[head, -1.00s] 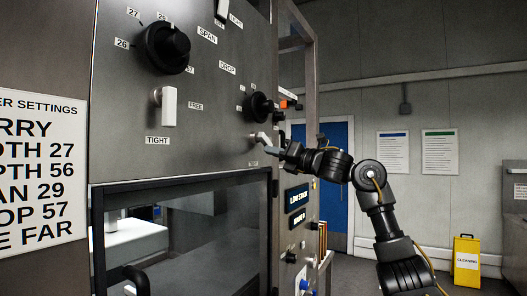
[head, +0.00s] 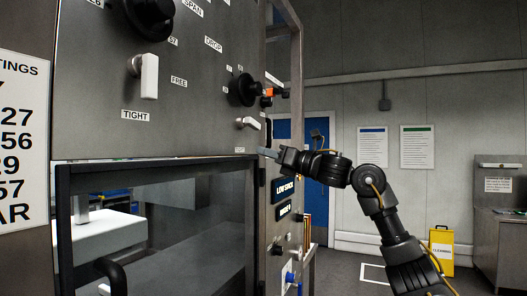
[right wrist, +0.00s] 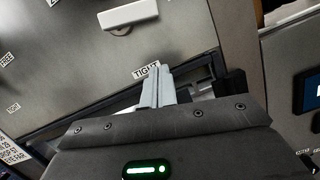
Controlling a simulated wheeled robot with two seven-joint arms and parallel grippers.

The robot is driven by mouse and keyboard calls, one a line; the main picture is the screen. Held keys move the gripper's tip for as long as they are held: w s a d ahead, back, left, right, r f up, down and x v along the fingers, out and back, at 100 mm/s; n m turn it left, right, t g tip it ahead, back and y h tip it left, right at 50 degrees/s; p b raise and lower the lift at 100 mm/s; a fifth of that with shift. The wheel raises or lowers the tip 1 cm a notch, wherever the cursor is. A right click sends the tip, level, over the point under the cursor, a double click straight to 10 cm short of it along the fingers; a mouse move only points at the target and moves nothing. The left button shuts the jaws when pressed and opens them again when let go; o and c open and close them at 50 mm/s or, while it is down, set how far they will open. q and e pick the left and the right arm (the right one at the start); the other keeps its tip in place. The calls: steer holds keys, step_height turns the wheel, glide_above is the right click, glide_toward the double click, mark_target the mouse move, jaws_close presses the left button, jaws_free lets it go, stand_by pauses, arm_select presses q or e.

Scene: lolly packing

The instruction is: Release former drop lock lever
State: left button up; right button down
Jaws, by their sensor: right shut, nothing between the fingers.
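The former's drop lock lever (head: 249,123) is a small pale handle below the black drop knob (head: 246,90) on the grey machine panel. It lies roughly level, with a small label under it. My right gripper (head: 268,152) is shut and empty, pointing left, just below and to the right of the lever and apart from it. In the right wrist view the shut fingers (right wrist: 157,86) point at a TIGHT label (right wrist: 146,70), with a white lever (right wrist: 128,15) beyond it. My left gripper is out of view.
The larger span lever (head: 149,76) hangs upright above its TIGHT label, with FREE to its right. A glazed, black-framed door (head: 160,167) is below. LOW STACK signs (head: 284,188) and small controls line the machine's right side. A yellow sign (head: 441,248) stands on the floor.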

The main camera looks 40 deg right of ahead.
steer(key=b+v, duration=0.2)
steer(key=v, duration=0.7)
steer(key=shift+r+b, duration=0.25)
steer(key=shift+b, duration=0.15)
